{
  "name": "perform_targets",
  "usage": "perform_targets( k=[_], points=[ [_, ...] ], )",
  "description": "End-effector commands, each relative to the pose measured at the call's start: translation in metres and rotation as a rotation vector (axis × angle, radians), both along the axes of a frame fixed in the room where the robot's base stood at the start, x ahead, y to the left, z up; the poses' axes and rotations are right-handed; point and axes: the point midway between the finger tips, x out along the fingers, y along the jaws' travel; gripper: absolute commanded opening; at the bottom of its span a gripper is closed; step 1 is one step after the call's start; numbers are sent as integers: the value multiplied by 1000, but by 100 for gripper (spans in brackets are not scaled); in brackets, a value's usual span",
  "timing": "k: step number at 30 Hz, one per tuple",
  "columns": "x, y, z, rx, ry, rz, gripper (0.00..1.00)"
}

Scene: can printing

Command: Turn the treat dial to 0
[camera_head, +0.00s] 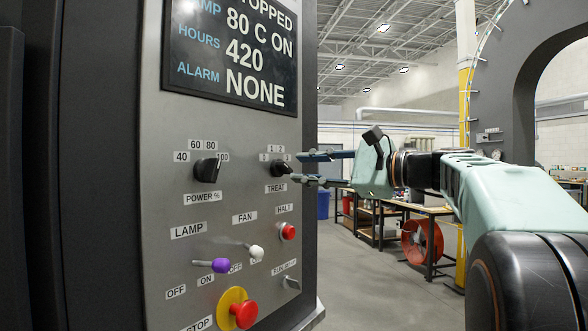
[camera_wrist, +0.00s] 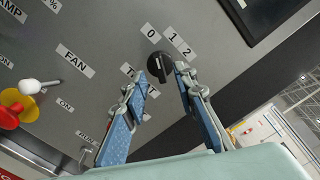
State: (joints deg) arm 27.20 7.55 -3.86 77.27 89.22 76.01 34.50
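The treat dial (camera_head: 282,169) is a small black knob on the grey control panel, above the "TREAT" label, with 0, 1 and 2 marked over it. In the wrist view the dial (camera_wrist: 155,66) shows a pale line on its face; I cannot tell surely which number it points to. My gripper (camera_head: 297,167) is open and empty, coming from the right with its fingertips close to the dial. In the wrist view my gripper (camera_wrist: 161,76) has one fingertip on each side, just short of the dial; contact is not visible. The "TREAT" label is partly covered by a finger there.
The power dial (camera_head: 207,170) is left of the treat dial. Below are the red halt button (camera_head: 288,231), purple lamp lever (camera_head: 219,265), white fan lever (camera_head: 256,252) and red stop button (camera_head: 244,313). A screen (camera_head: 232,50) sits above.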

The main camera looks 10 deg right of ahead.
Motion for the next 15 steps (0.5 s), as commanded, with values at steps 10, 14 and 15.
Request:
perform_targets(
  k=[10, 14, 15],
  points=[
    [-48, -48, 0, -1, 0, -2, 26],
    [-55, -56, 0, -1, 0, -1, 26],
    [-57, -57, 0, -1, 0, 0, 26]
  ],
)
